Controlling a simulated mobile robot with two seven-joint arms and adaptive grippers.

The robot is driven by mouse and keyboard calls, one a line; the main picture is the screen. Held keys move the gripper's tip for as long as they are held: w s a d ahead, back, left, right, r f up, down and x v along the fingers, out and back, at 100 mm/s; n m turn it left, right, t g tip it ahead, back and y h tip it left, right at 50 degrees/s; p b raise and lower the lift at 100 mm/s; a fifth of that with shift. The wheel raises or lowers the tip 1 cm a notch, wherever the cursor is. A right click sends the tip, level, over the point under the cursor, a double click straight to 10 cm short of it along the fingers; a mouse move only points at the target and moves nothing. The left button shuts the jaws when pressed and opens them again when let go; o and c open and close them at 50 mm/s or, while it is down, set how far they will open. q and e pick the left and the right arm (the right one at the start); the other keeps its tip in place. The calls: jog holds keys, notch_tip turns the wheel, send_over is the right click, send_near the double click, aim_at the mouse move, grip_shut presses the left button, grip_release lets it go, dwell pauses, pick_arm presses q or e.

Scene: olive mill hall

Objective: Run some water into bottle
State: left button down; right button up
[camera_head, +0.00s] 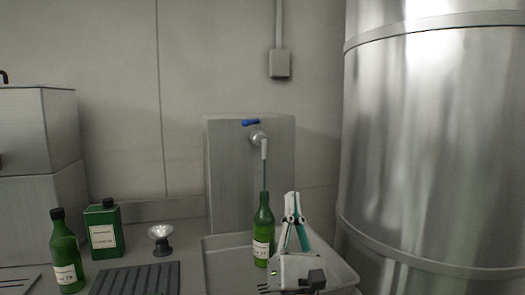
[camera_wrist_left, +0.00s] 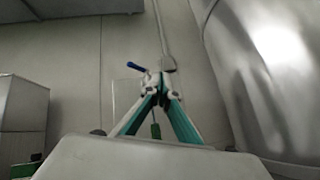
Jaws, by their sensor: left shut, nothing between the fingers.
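An open green bottle (camera_head: 263,225) with a pale label stands upright in the metal basin (camera_head: 222,262), under the tap (camera_head: 258,139). A thin stream (camera_head: 264,175) runs from the spout down to the bottle's mouth. The tap's blue lever (camera_head: 251,122) lies roughly level; it also shows in the left wrist view (camera_wrist_left: 137,66). My left gripper (camera_head: 292,198) is shut and empty, pointing up just right of the bottle and below the tap. In the left wrist view its fingertips (camera_wrist_left: 161,80) cover most of the tap. My right gripper is out of view.
On the counter at left are a capped green bottle (camera_head: 66,255), a green canister (camera_head: 104,228), a small metal funnel-like piece (camera_head: 160,238) and a dark ribbed mat (camera_head: 136,280). A large steel tank (camera_head: 430,150) closes off the right side.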

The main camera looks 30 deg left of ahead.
pick_arm(q)
jog(key=a+r+n+g+y, duration=0.45)
jog(key=n+g, duration=0.25)
jog(key=n, duration=0.6)
jog(key=n+g+h, duration=0.2)
jog(key=n+h, duration=0.1)
jog(key=n, duration=0.6)
send_near(254, 123)
jog(key=w+x, duration=0.1)
jog(key=x, duration=0.4)
jog(key=shift+s+a, duration=0.3)
jog(key=shift+s, duration=0.05)
jog(key=shift+a+b, duration=0.1)
jog(key=shift+b, duration=0.2)
